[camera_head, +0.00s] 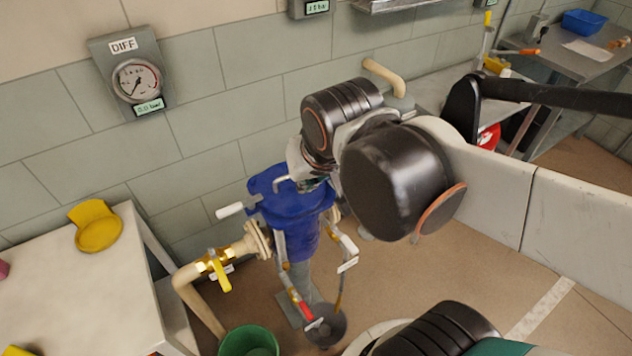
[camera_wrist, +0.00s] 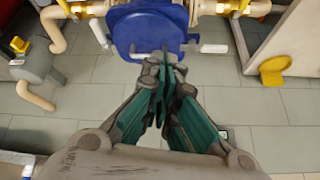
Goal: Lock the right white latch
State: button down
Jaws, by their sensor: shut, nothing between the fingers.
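A blue vessel (camera_head: 292,220) with a flanged lid stands by the wall in the head view; it also shows in the wrist view (camera_wrist: 147,28). The right white latch (camera_head: 348,243) lies against the vessel's right side, angled downward. Another white latch (camera_head: 230,211) sticks out to the left near the lid. The wrist picture is turned round: the right latch (camera_wrist: 97,33) appears left and the other latch (camera_wrist: 213,48) right. My gripper (camera_wrist: 165,75) is shut and empty, its tips at the lid's edge in the picture. I cannot tell whether they touch it. My arm partly hides the lid.
A pipe with a yellow valve handle (camera_head: 220,272) joins the vessel's left. A white table (camera_head: 60,285) with a yellow scoop (camera_head: 97,226) stands left. A green bucket (camera_head: 248,342) and a dark bowl (camera_head: 326,325) are below.

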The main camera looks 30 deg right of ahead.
jog(key=w+m, duration=0.1)
jog(key=m+g+h+p, duration=0.4)
jog(key=m+g+p, duration=0.15)
jog(key=m, duration=0.85)
send_near(325, 189)
jog(key=a+r+b, duration=0.1)
jog(key=a+r, duration=0.3)
jog(key=shift+f, duration=0.15)
jog(key=b+x, duration=0.3)
jog(key=x, duration=0.6)
jog(key=shift+s+f+b, duration=0.1)
jog(key=shift+f+b, duration=0.25)
jog(key=shift+f, duration=0.05)
jog(key=d, duration=0.3)
jog(key=shift+d+f+b, duration=0.1)
jog(key=shift+b, duration=0.3)
jog(key=shift+d, duration=0.5)
